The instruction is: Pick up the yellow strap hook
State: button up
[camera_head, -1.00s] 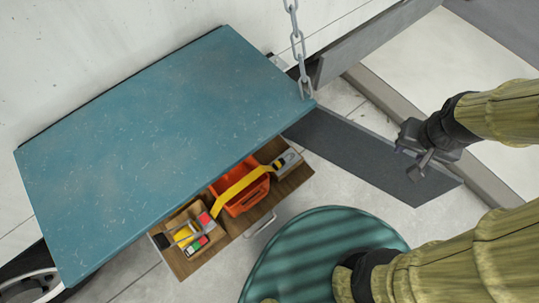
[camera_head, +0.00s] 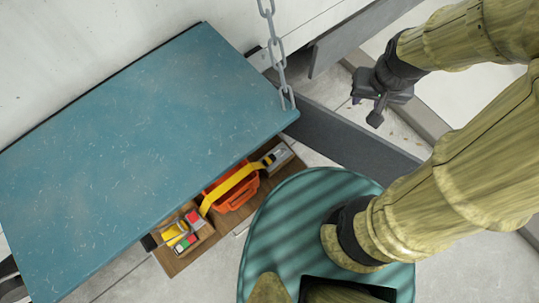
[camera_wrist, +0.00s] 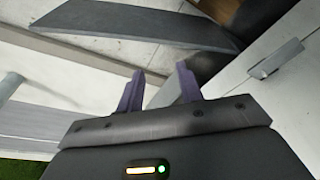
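The yellow strap hook (camera_head: 230,187) lies as a yellow band across an orange bin (camera_head: 236,197) in a wooden drawer (camera_head: 180,265) under the teal tabletop. Its dark end is near a grey-and-yellow item at the drawer's right end, and I cannot tell whether they are joined. My gripper (camera_head: 367,106) is up and to the right of the drawer, well apart from it. In the wrist view, my gripper (camera_wrist: 160,88) has its two fingers apart with nothing between them. The strap does not show in that view.
The teal tabletop (camera_head: 140,140) overhangs the drawer's back. A hanging chain (camera_head: 278,55) ends at its right corner. Small coloured items (camera_head: 180,235) fill the drawer's left part. A dark grey board (camera_head: 350,140) lies right of the tabletop. My teal base is close to the drawer.

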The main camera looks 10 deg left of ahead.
jog(key=o, duration=0.4)
jog(key=shift+s, duration=0.3)
jog(key=shift+c, duration=0.2)
jog(key=n+g+b, duration=0.3)
jog(key=n+b, duration=2.2)
jog(key=n, duration=0.3)
send_over(270, 158)
notch_tip(270, 158, down, 34)
jog(key=shift+f, duration=0.2)
jog(key=shift+s+a+f, duration=0.1)
notch_tip(270, 158, down, 12)
jog(key=b, duration=0.6)
